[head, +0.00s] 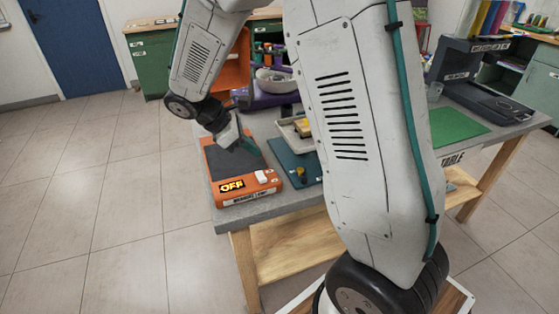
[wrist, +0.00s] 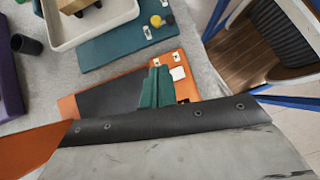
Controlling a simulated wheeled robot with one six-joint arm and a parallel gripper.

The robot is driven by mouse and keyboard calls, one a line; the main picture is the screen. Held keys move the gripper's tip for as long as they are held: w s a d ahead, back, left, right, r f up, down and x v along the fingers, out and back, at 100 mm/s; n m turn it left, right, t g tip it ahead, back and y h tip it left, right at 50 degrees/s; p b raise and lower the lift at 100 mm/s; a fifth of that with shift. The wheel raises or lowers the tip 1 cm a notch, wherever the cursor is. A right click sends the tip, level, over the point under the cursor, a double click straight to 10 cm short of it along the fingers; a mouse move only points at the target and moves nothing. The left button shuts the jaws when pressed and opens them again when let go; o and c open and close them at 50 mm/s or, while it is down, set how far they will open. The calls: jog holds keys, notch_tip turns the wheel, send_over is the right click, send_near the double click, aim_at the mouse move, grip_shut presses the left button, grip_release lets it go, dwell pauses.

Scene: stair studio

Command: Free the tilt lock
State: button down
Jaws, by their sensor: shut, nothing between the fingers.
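I cannot pick out a part marked as the tilt lock; the small labels are unreadable. An orange device (head: 268,187) with a dark top plate sits at the table's near left corner. Its front has a lit "OFF" display (head: 232,185) and a white switch (head: 262,177), which also shows in the wrist view (wrist: 178,73). My gripper (head: 246,147) has teal fingers, shut and empty, over the device's dark plate. In the wrist view the fingers (wrist: 157,86) are close to the white switch and hide part of the plate. Whether they touch the device is unclear.
A pale tray (wrist: 66,38) with a yellowish block and a dark cup (wrist: 26,44) are beyond. A green mat (head: 455,124) lies right. Floor left is clear.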

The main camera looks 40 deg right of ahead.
aim_at(299, 169)
jog(key=x, duration=0.9)
jog(key=shift+s+d+f, duration=0.2)
jog(key=d, duration=0.2)
jog(key=s+d, duration=0.1)
jog(key=shift+s+f, duration=0.15)
jog(key=shift+f, duration=0.25)
jog(key=shift+s+d+f, duration=0.1)
jog(key=shift+s+d, duration=0.05)
jog(key=shift+d, duration=0.15)
jog(key=shift+w+d+m+g, duration=0.2)
jog(key=shift+d+m+g, duration=0.15)
jog(key=shift+m+g, duration=0.25)
jog(key=shift+w+d, duration=0.1)
jog(key=shift+d, duration=0.55)
jog(key=shift+a, duration=0.1)
jog(key=shift+s+a, duration=0.4)
jog(key=shift+a, duration=0.25)
